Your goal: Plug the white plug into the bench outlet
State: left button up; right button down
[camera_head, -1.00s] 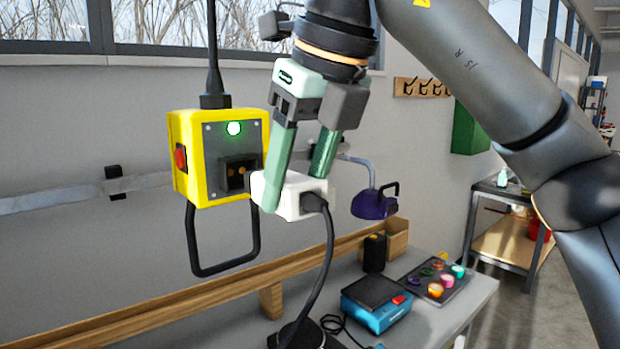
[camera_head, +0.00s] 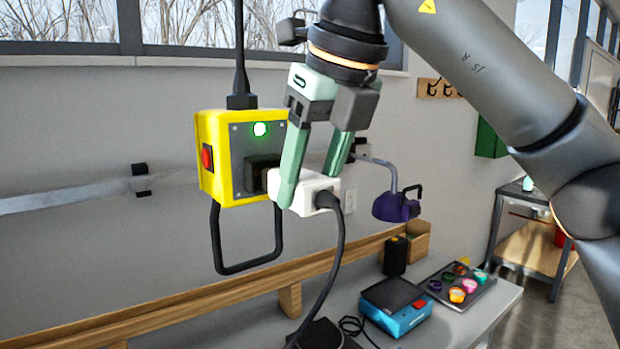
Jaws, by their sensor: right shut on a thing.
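The white plug (camera_head: 312,192) is held between the green fingers of my right gripper (camera_head: 312,190), in front of the grey wall. A black cord (camera_head: 334,265) runs from its right end down to the bench. The bench outlet is a yellow box (camera_head: 212,150) hanging from a black cable, with a lit green lamp, a red switch on its left side and a dark socket (camera_head: 262,174). The plug's left end is right at the socket and hides part of it. I cannot tell whether its prongs are inside. My left gripper is not in view.
The grey bench (camera_head: 480,312) below holds a blue scale-like device (camera_head: 396,306), a dark tray of colourful round pieces (camera_head: 459,285) and a black box (camera_head: 395,256). A wooden ledge (camera_head: 200,300) runs along the wall. A purple lamp (camera_head: 396,206) hangs right of the plug.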

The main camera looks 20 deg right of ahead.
jog(key=shift+w+a, duration=0.25)
jog(key=shift+w, duration=0.4)
jog(key=shift+w+a, duration=0.2)
jog(key=shift+w, duration=0.45)
dwell(0.4)
jog(key=shift+c, duration=0.9)
grip_release()
jog(key=v, duration=1.2)
jog(key=shift+s+r, duration=0.15)
jog(key=shift+r, duration=0.1)
